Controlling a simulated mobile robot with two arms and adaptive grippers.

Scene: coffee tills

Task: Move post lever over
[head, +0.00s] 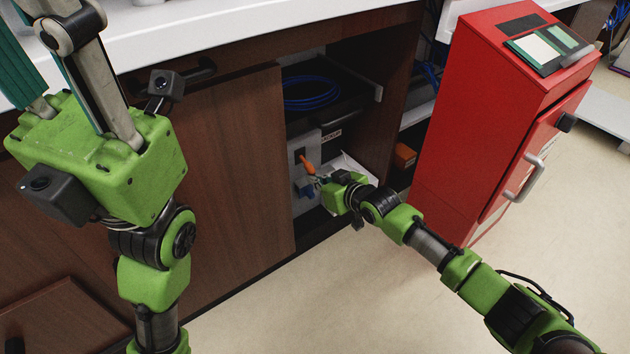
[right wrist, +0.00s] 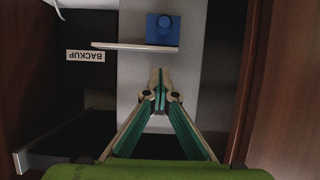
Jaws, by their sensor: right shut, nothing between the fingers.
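An orange lever (head: 306,163) sticks out from a pale grey panel (head: 298,152) inside the open cabinet in the head view. A blue block with a round knob (head: 305,190) is on the panel below it, and it also shows at the top of the right wrist view (right wrist: 163,30). My right gripper (head: 318,181) is shut and empty, its tips close beside the lever's lower end; I cannot tell whether they touch. In the right wrist view the shut fingers (right wrist: 160,80) point at the panel, and the lever is not visible. My left gripper (head: 50,65) is raised with fingers apart, tips cut off.
A label reading BACKUP (right wrist: 85,56) is beside the panel. A coiled blue cable (head: 310,92) lies on the shelf above. The cabinet door (head: 225,165) is to the left, a red cabinet (head: 470,110) to the right. Floor is clear in front.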

